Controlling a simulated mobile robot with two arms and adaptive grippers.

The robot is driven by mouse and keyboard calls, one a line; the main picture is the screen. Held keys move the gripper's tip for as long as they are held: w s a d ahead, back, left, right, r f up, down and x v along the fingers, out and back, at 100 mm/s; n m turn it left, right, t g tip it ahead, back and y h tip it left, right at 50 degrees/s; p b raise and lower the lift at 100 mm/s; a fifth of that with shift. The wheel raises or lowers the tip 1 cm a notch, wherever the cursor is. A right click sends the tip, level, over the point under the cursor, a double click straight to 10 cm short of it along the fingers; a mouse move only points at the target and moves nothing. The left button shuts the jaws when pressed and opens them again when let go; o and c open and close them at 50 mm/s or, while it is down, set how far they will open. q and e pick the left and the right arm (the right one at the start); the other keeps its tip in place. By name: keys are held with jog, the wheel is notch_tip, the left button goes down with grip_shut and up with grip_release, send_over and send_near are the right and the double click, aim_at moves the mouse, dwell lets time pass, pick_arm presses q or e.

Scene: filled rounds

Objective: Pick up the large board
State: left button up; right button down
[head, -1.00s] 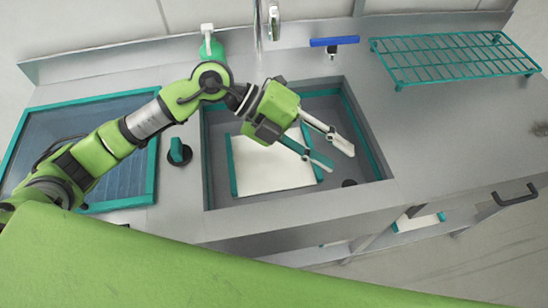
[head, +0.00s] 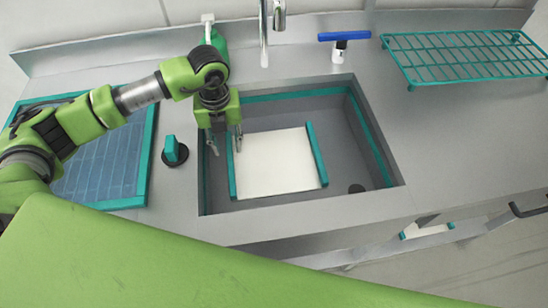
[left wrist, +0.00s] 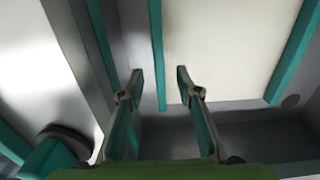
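A large white board (head: 278,163) with teal strips on its left and right edges lies in the sink basin (head: 345,130). It also fills the upper right of the left wrist view (left wrist: 225,45). My left gripper (head: 226,147) points down at the basin's left side, near the board's upper left corner. Its fingers are apart with nothing between them. In the left wrist view, the board's left teal strip runs in line with the gap between the fingertips (left wrist: 160,74); I see no clear contact. My right gripper is not in view.
A tap (head: 264,30), a green bottle (head: 217,42) and a blue-topped tool (head: 340,45) stand behind the sink. A teal wire rack (head: 465,55) is at right. A teal knob (head: 173,150) and a teal-framed panel (head: 105,170) are at left. Another white board (head: 425,231) shows below the counter.

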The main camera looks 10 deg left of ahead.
aim_at(230, 158)
pick_arm(q)
notch_tip(230, 158, down, 5)
jog(key=shift+a+r+p, duration=0.1)
jog(key=shift+p, duration=0.7)
jog(key=shift+f, duration=0.55)
grip_shut()
